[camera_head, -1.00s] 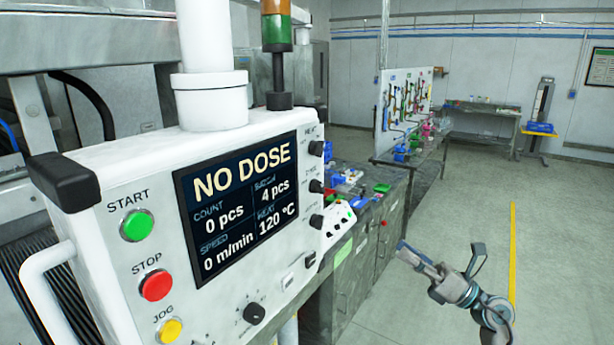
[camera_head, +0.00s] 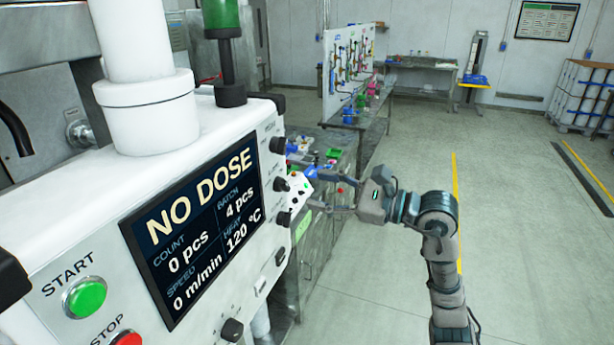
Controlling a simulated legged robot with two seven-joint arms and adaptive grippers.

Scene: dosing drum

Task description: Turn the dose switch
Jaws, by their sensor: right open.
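The white control panel (camera_head: 60,240) fills the left, with a dark screen (camera_head: 190,235) reading "NO DOSE", 0 pcs, batch 4 pcs and 120 °C. Black knobs line its right side: an upper (camera_head: 278,145), a middle (camera_head: 281,184) and a lower knob (camera_head: 284,218). A larger rotary knob (camera_head: 231,330) sits below the screen. The labels are too small to tell which one is the dose switch. My right gripper (camera_head: 312,190) is open and empty, right of the middle and lower knobs, its fingers pointing left. Contact with the panel cannot be told. My left gripper is out of view.
A green START button (camera_head: 86,297) and a partly cut-off red STOP button (camera_head: 127,339) are at lower left. A grey workbench (camera_head: 318,245) stands behind my right gripper. A tool board (camera_head: 348,70) is farther back.

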